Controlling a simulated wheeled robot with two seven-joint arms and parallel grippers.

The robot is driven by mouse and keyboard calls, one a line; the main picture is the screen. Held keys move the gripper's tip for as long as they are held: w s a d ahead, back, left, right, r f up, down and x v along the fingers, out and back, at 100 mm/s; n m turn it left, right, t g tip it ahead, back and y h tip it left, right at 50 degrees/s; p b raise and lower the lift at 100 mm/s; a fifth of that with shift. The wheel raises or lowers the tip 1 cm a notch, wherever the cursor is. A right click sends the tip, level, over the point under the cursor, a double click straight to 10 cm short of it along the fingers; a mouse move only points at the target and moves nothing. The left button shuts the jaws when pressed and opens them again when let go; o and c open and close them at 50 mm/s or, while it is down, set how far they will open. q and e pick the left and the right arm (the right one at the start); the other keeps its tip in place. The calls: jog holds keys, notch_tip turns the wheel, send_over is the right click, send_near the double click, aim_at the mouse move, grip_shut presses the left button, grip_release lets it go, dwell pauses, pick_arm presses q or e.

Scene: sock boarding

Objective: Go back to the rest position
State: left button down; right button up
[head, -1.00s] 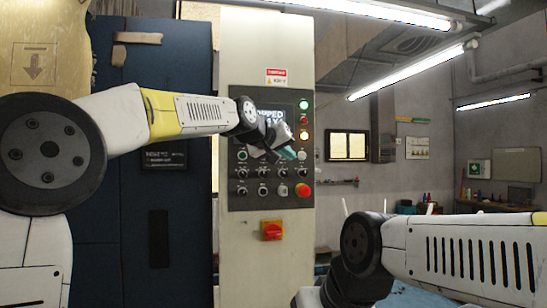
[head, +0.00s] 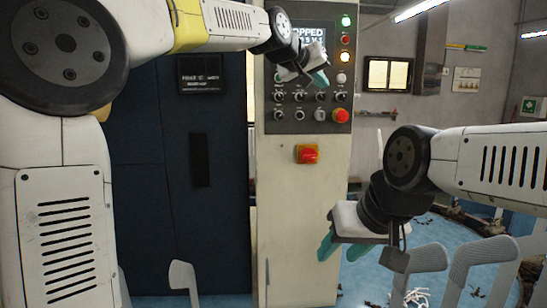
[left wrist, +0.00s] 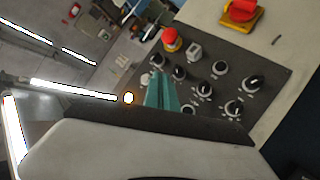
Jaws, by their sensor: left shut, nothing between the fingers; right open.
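My left gripper (head: 320,78) is in front of the control panel (head: 334,68) on the cream cabinet. Its teal fingers are together, with nothing between them; they also show closed in the left wrist view (left wrist: 161,92), over the panel's knobs. I cannot tell whether they touch the panel. My right gripper (head: 341,248) hangs at the lower right of the cabinet in the head view. Its teal fingers point down, apart and empty.
The panel has a red mushroom button (head: 340,115), several black knobs and a lit green lamp (head: 346,20). A red-and-yellow switch (head: 307,154) sits below. A dark blue cabinet (head: 165,200) stands left.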

pick_arm(q)
jog(key=s+a+f+n+g+y, duration=0.1)
jog(key=s+a+f+y, duration=0.2)
jog(key=s+a+f, duration=0.65)
jog(key=s+a+f+g+y, duration=0.15)
jog(key=s+a+f, duration=0.45)
jog(key=a, duration=0.6)
jog(key=s+a+f+g+y, duration=0.1)
jog(key=s+a+f, duration=0.3)
jog(key=s+f, duration=0.3)
jog(key=s+a+f+n+g+y, duration=0.1)
jog(key=s+a+f, duration=0.3)
jog(key=s+f, duration=0.3)
jog(key=shift+s+a+f, duration=0.25)
jog(key=shift+a+f, duration=0.05)
jog(key=shift+a, duration=0.05)
jog(key=shift+d, duration=0.1)
